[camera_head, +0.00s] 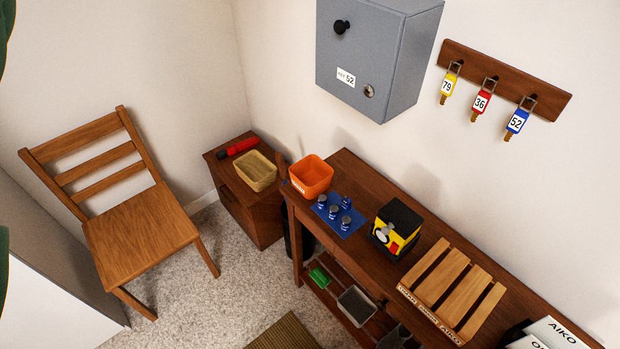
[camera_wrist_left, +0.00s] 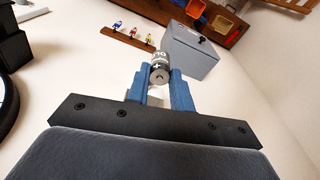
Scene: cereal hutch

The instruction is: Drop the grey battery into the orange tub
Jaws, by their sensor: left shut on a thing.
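The grey battery (camera_wrist_left: 160,72) is held between the blue fingertips of my left gripper (camera_wrist_left: 160,82) in the left wrist view. Its end with dark markings points away from the gripper. My left gripper is shut on it, up in the air. The orange tub (camera_head: 311,177) stands on the far left end of the brown table in the head view and looks empty. In the left wrist view the orange tub (camera_wrist_left: 195,9) is at the top edge, well away from the battery. Neither gripper shows in the head view, and the right one shows in neither view.
A blue mat (camera_head: 352,226) with several blue-and-grey cylinders lies beside the tub. A black-and-yellow box (camera_head: 397,226) and a slatted wooden rack (camera_head: 450,287) stand farther right. A grey cabinet (camera_head: 358,57) hangs above the table. A low brown cupboard (camera_head: 238,208) bears a woven basket (camera_head: 256,171).

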